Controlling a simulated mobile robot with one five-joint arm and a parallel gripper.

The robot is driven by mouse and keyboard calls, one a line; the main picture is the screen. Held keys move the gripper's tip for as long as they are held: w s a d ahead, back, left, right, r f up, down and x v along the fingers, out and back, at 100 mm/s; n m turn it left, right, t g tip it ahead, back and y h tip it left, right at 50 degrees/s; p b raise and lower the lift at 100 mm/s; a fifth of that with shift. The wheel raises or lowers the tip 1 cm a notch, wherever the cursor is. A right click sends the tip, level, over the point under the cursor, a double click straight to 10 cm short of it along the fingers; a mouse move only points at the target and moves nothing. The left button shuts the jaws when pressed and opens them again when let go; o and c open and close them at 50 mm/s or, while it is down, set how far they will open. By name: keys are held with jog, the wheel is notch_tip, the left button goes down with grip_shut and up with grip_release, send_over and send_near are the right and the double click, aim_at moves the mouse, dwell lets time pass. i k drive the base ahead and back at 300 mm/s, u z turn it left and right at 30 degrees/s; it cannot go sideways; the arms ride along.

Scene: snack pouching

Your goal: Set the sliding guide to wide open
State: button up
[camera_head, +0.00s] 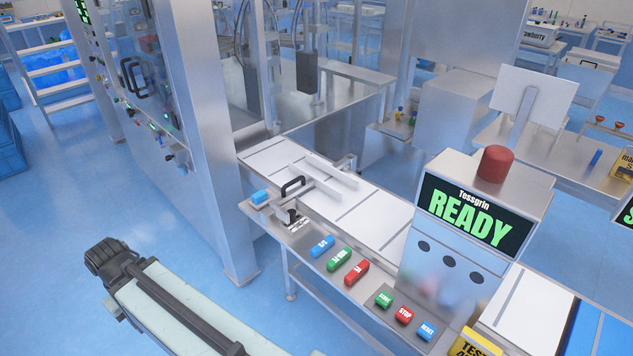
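The sliding guide (325,171) is a pair of pale rails lying over the conveyor belt, left of centre. A black arched handle (292,185) stands at the guide's near side. A small plate (299,224) with dark markings and a black knob sits on the front ledge below it. The markings are too small to read, so I cannot tell the guide's setting. My arm lies at the lower left, well apart from the guide. Its dark end looks like a joint. I see no gripper fingers in this view.
Blue, green and red labelled buttons line the front ledge, including a red STOP button (404,315). The machine's display (465,212) reads "READY". A tall metal cabinet (205,130) stands left of the belt. The blue floor (150,225) between my arm and the cabinet is clear.

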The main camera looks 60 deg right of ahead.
aim_at(294, 190)
jog(key=u, duration=0.15)
jog(key=i, duration=0.9)
jog(key=z, duration=0.05)
